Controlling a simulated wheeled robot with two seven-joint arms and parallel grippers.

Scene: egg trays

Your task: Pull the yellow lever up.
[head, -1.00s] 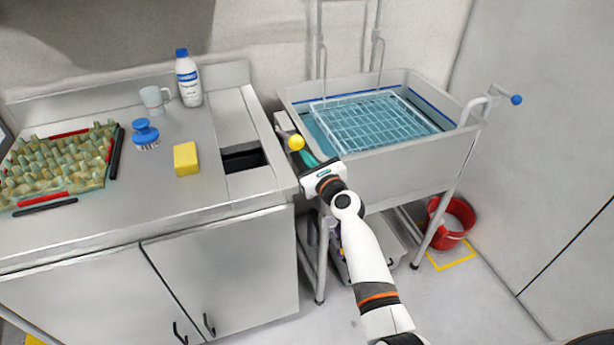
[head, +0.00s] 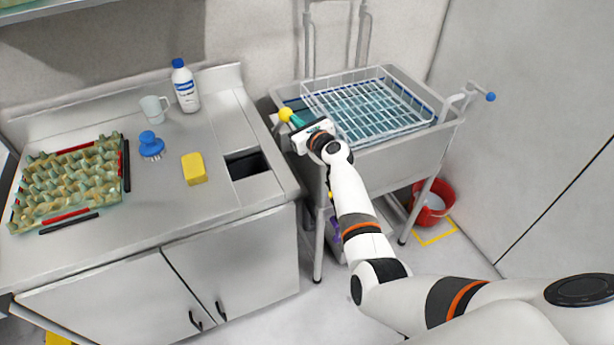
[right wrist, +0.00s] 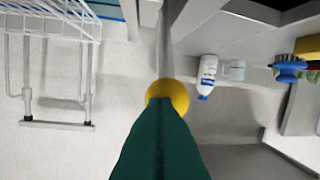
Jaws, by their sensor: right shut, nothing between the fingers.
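The yellow lever's ball knob (head: 285,114) is at the left rim of the sink basin in the head view. My right gripper (head: 296,121) is shut with its teal fingertips right at the knob, reaching from the right. Nothing is between the fingers. In the right wrist view the yellow knob (right wrist: 172,90) shows just beyond the tip of the dark green fingers (right wrist: 158,110); they hide part of it. I cannot tell whether they touch. The lever's arm is mostly hidden. A white wire basket (head: 365,105) sits at rim height over the basin. My left gripper is out of view.
The grey basin (head: 405,145) stands on legs right of the steel counter. On the counter are a yellow sponge (head: 194,170), blue brush (head: 151,145), white bottle (head: 185,88), mug (head: 155,108) and egg tray (head: 65,185). A red bucket (head: 433,205) stands on the floor.

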